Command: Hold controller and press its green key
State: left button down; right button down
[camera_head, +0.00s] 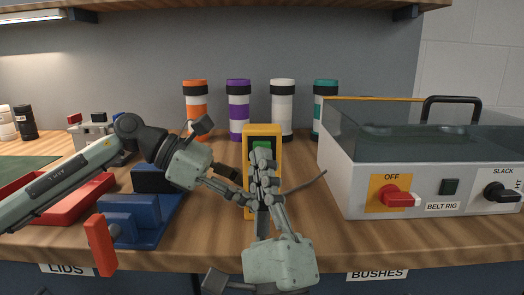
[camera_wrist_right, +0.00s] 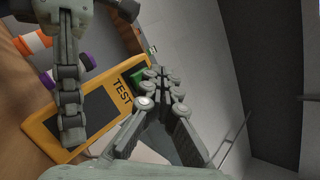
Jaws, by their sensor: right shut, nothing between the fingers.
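The yellow controller (camera_head: 249,160) stands upright in the middle of the head view, partly hidden behind my right gripper. In the right wrist view the controller (camera_wrist_right: 40,131) shows a dark panel, the word TEST and a green key (camera_wrist_right: 138,75). My left gripper (camera_head: 240,197) reaches in from the left. One finger lies across the controller's front and the other is hidden behind it, so it appears clamped on the controller. My right gripper (camera_head: 263,158) is shut and empty, its fingertips (camera_wrist_right: 162,76) close beside the green key. I cannot tell whether they touch it.
A belt rig box (camera_head: 345,180) with a red switch stands on the right. Several banded canisters (camera_head: 238,112) stand behind the controller. A red tray (camera_head: 90,196) and a blue fixture (camera_head: 132,216) lie at the left.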

jog(key=shift+w, duration=0.15)
dwell(0.5)
jog(key=shift+w, duration=0.3)
jog(key=shift+w, duration=0.45)
dwell(0.6)
jog(key=shift+s, duration=0.9)
jog(key=s, duration=0.5)
dwell(0.3)
dwell(0.4)
